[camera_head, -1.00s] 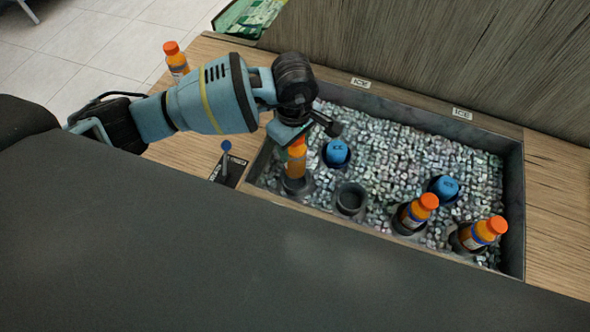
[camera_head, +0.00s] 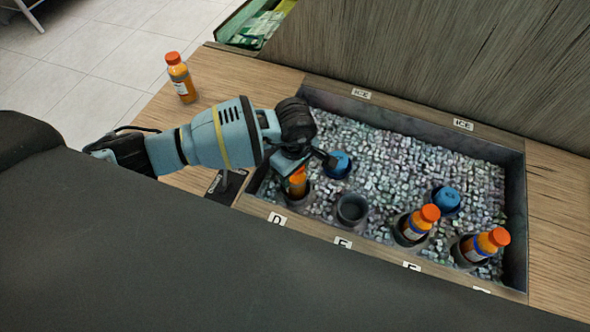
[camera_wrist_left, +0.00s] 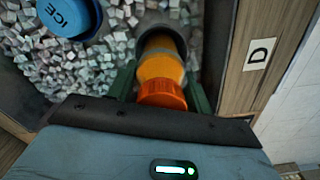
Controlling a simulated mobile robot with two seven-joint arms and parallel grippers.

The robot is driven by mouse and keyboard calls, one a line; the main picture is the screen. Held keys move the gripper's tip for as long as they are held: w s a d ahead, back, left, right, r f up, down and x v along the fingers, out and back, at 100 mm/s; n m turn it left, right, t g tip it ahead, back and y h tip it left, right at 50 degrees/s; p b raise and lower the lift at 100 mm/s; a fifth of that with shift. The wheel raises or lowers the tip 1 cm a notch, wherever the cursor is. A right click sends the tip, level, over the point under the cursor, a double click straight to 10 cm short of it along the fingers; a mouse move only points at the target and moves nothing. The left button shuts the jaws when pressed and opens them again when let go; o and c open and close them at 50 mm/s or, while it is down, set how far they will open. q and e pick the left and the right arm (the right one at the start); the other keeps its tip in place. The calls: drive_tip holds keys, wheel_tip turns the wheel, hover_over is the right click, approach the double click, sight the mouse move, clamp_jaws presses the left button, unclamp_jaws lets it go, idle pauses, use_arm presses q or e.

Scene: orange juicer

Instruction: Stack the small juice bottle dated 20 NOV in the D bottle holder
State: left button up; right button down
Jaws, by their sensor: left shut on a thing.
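A small orange juice bottle (camera_head: 298,183) with an orange cap stands in the dark round holder (camera_head: 299,199) by the D label (camera_head: 278,219). In the left wrist view the bottle (camera_wrist_left: 162,75) has its lower part inside the holder. My left gripper (camera_head: 294,164) is shut on the bottle, with green fingers on both sides of its cap end. The bottle's date cannot be read. My right gripper is not in view.
An empty holder (camera_head: 351,209) is next to it. Two bottles (camera_head: 421,219) (camera_head: 484,245) stand in holders on the right. Blue ICE-marked lids (camera_head: 338,164) (camera_head: 446,199) sit in the ice. Another bottle (camera_head: 181,78) stands on the wooden counter (camera_head: 232,82).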

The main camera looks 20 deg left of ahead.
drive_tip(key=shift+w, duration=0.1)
use_arm(q)
drive_tip(key=shift+f, duration=0.35)
drive_tip(key=o, duration=1.2)
drive_tip(key=shift+c, duration=0.2)
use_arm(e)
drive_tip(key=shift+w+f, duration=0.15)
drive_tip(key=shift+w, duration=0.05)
use_arm(q)
drive_tip(key=shift+r, duration=0.15)
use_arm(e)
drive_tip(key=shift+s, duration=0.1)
use_arm(q)
wheel_tip(320, 180, up, 12)
drive_tip(key=shift+f+p, duration=0.15)
drive_tip(key=shift+p, duration=0.2)
drive_tip(key=shift+r, duration=0.35)
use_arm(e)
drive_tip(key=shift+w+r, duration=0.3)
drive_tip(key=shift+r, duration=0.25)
